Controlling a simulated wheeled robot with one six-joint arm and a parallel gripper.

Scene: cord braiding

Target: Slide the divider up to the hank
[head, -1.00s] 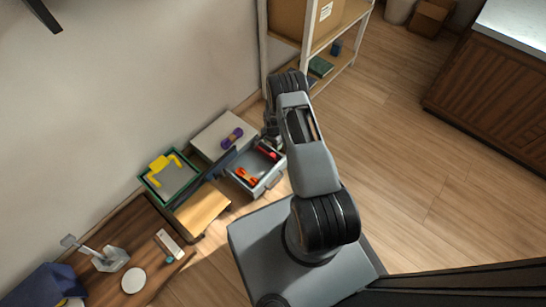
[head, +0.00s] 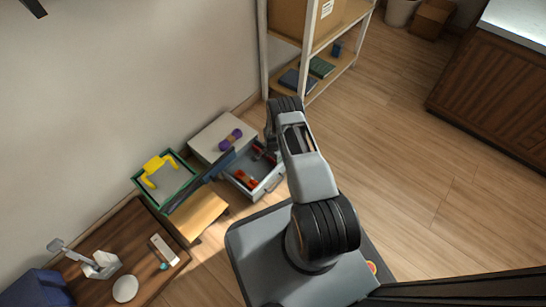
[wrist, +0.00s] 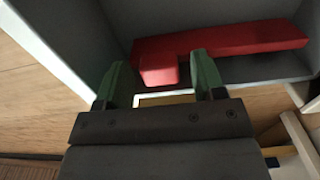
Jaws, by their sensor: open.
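In the wrist view a red divider (wrist: 235,40) lies as a long bar across the grey drawer, with a red block-like knob (wrist: 158,70) on its near side. My gripper (wrist: 160,62) is open, its two green fingers standing left and right of the knob with gaps visible. Whether they touch it cannot be told. In the head view an orange-red hank (head: 246,179) lies in the open drawer (head: 268,187). The divider is hard to make out there, in shade near my arm. My fingers are mostly hidden by my arm in that view.
A purple bundle (head: 230,139) lies on the light cabinet top (head: 206,143) beside the drawer. A green-rimmed tray (head: 140,186) with a yellow handled thing stands to the left, beyond a wooden board (head: 199,212). A shelf rack (head: 306,75) stands behind.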

